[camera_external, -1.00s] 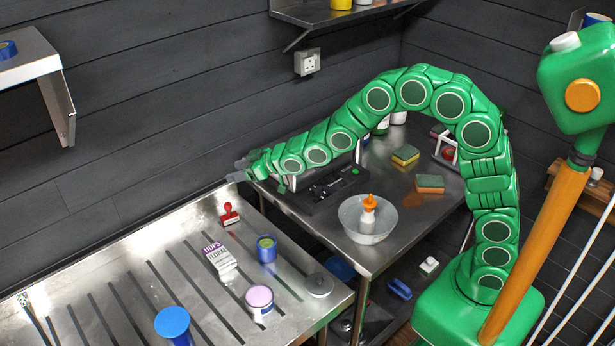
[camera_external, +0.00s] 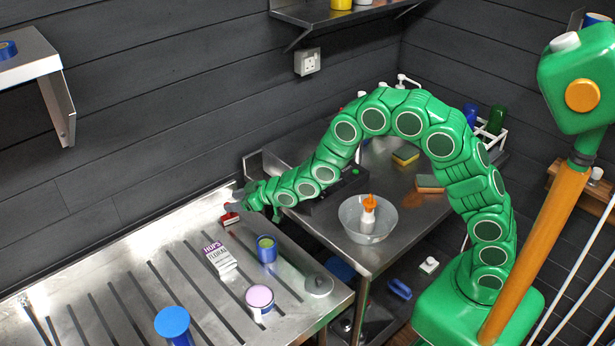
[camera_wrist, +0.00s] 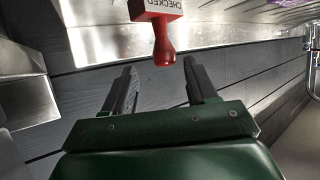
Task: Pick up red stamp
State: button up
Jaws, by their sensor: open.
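The red stamp (camera_external: 230,218) stands at the back right of the slotted metal table (camera_external: 95,262) in the external view, partly hidden by my gripper (camera_external: 236,204). In the wrist view the stamp (camera_wrist: 163,42) shows at the top centre, with its red knob handle pointing toward my gripper and a block marked "CHECKED". My gripper (camera_wrist: 157,86) is open, its two dark fingers spread apart. The stamp's handle lies ahead of the fingertips, roughly in line with the gap between them. Nothing is between the fingers.
A hops packet (camera_external: 219,259), a blue tin (camera_external: 266,249), a pink-topped tin (camera_external: 259,299) and a grey lid (camera_external: 319,284) are on the slotted table. A bowl (camera_external: 368,220) with an orange-topped bottle stands on the side table. The dark wall is close behind the stamp.

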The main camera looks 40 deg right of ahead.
aim_at(229, 218)
jog(key=shift+s+a+x, duration=0.15)
jog(key=shift+x, duration=0.75)
jog(key=shift+s+a+x, duration=0.15)
jog(key=shift+x, duration=1.65)
jog(key=c, duration=1)
